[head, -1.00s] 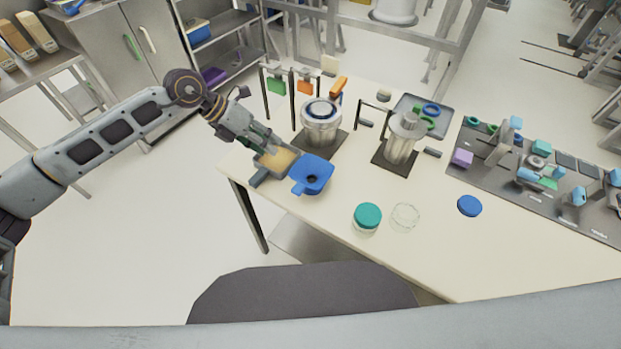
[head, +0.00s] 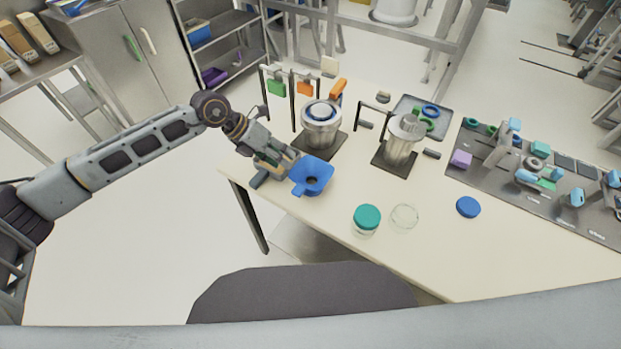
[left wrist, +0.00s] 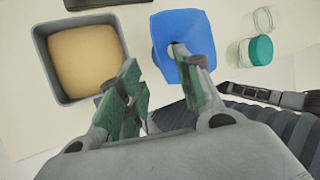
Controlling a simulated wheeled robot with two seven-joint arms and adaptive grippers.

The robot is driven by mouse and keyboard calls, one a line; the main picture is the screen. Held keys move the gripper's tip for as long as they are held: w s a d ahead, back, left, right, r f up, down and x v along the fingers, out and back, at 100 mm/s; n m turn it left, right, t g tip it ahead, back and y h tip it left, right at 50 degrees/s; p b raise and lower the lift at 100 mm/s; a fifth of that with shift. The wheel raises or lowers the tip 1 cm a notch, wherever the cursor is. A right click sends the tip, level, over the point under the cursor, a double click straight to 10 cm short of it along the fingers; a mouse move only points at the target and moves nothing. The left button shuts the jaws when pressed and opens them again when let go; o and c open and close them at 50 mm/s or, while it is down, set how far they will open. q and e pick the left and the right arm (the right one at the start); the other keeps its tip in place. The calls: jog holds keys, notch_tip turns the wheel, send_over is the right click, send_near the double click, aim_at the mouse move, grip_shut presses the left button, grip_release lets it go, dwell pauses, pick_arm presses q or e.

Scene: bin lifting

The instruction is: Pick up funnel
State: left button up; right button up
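The blue funnel (head: 318,168) is a square-topped piece with a tab, at the left end of the table. In the left wrist view the funnel (left wrist: 176,30) is at the top middle. My left gripper (head: 290,160) is low over the table, just left of the funnel. In the left wrist view the left gripper (left wrist: 163,92) is open, its green-padded fingers apart. One finger overlaps the funnel's lower edge in that view; I cannot tell whether it touches. The other is between the funnel and a grey container. My right gripper is not in view.
The grey container (left wrist: 43,58) with beige contents is beside the funnel, partly behind my gripper in the head view. A metal pot (head: 320,130) stands behind. A teal-lidded jar (head: 367,216), clear glass (head: 404,216) and blue lid (head: 468,207) are to the right.

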aim_at(295, 170)
pick_arm(q)
jog(key=shift+x, duration=0.95)
jog(key=shift+d+f, duration=0.25)
jog(key=shift+f, duration=0.1)
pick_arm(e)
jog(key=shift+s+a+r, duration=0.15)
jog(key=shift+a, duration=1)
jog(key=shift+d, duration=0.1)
pick_arm(q)
jog(key=shift+d+f, duration=0.1)
jog(key=shift+s+d+f+p, duration=0.1)
jog(key=shift+d+f+p, duration=0.25)
jog(key=shift+f+p, duration=0.15)
jog(key=shift+x, duration=1)
jog(key=shift+p+x, duration=0.35)
jog(key=shift+x, duration=0.45)
jog(key=shift+f, duration=0.1)
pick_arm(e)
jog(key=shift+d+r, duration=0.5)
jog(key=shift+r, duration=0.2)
